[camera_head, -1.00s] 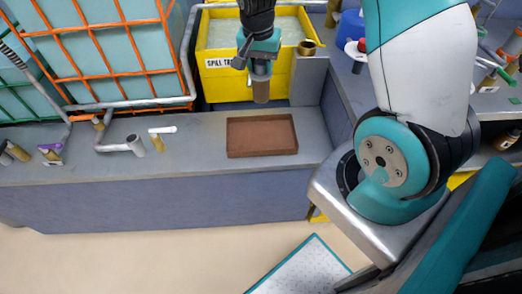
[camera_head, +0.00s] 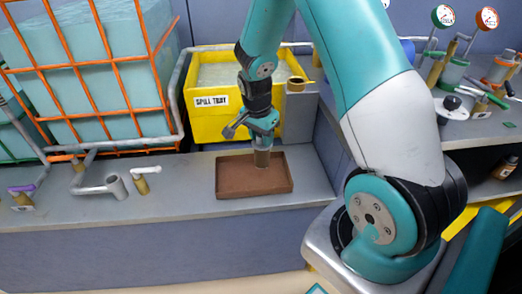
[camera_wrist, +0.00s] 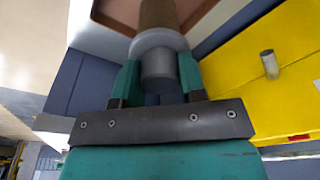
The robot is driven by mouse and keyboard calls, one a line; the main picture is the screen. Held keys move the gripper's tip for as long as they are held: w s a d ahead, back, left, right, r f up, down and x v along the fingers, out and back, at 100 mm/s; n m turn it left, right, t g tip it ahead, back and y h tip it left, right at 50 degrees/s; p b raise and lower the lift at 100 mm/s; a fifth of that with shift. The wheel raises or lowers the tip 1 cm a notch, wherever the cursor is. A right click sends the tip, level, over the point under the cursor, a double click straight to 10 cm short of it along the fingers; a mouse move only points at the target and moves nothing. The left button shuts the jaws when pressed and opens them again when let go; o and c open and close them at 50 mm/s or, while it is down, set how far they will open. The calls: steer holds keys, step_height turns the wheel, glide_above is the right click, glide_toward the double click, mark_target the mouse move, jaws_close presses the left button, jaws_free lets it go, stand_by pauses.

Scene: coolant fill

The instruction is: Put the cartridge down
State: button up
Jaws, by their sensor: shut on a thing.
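The cartridge (camera_head: 262,158) is an upright brown cylinder with a grey collar and end. My gripper (camera_head: 262,140) is shut on its grey upper part. In the head view its lower end shows over the inside of a shallow brown tray (camera_head: 227,191) on the grey bench. I cannot tell whether it touches the tray floor. In the wrist view the cartridge's brown body (camera_wrist: 158,14) and grey collar stand out beyond the teal fingers of my gripper (camera_wrist: 160,78). The tray's brown wall (camera_wrist: 200,14) shows beside it there.
A yellow spill tray (camera_head: 208,122) stands right behind the brown tray, with a brass cup (camera_head: 297,84) at its right. A pipe stub (camera_head: 117,187) and a white-handled valve (camera_head: 143,181) stand to the left. An orange-caged tank (camera_head: 95,70) is behind. The bench front edge is clear.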

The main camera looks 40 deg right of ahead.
mark_target(261, 148)
steer(key=shift+w+f, duration=0.1)
steer(key=shift+f, duration=2.35)
steer(key=shift+f, duration=0.1)
steer(key=o, duration=0.7)
steer(key=shift+o, duration=0.2)
